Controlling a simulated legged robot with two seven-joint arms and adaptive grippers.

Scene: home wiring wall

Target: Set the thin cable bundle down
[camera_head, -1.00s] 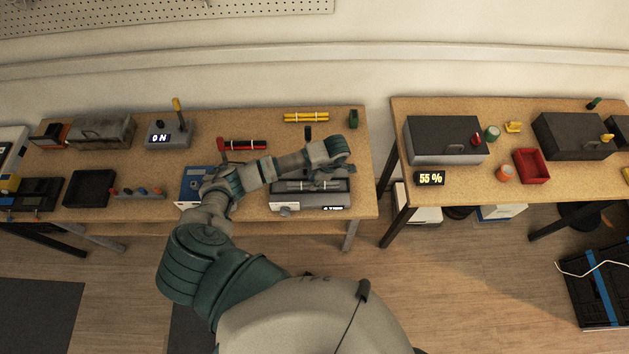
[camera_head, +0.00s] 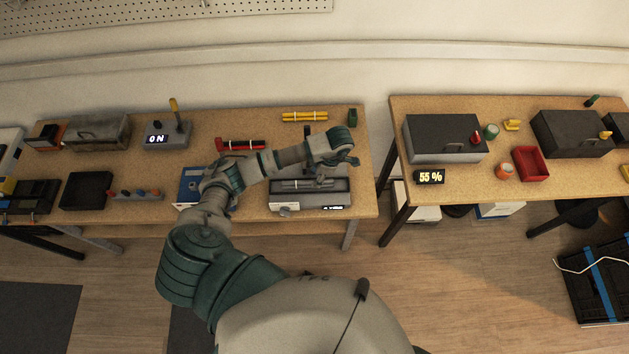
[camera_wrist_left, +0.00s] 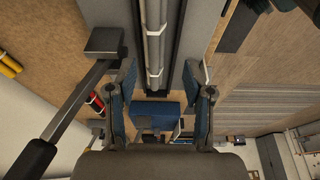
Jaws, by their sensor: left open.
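The thin cable bundle is grey with white ties (camera_wrist_left: 153,45) and lies lengthwise along a dark channel in the left wrist view. In the head view the bundle (camera_head: 296,184) rests on the grey bench device (camera_head: 280,198), partly hidden by my gripper. My left gripper (camera_head: 335,168) is over this device at the table's right part. In the left wrist view its two blue-padded fingers (camera_wrist_left: 160,82) are spread wide, with the near end of the bundle ahead between them and no contact visible. My right gripper is not in view.
A lever with a dark block (camera_wrist_left: 104,42) stands close beside the left finger. A red bundle (camera_head: 241,145) and a yellow bundle (camera_head: 304,116) lie farther back on the table. A blue device (camera_head: 192,186) sits left of the grey one. A gap separates the second table (camera_head: 410,200).

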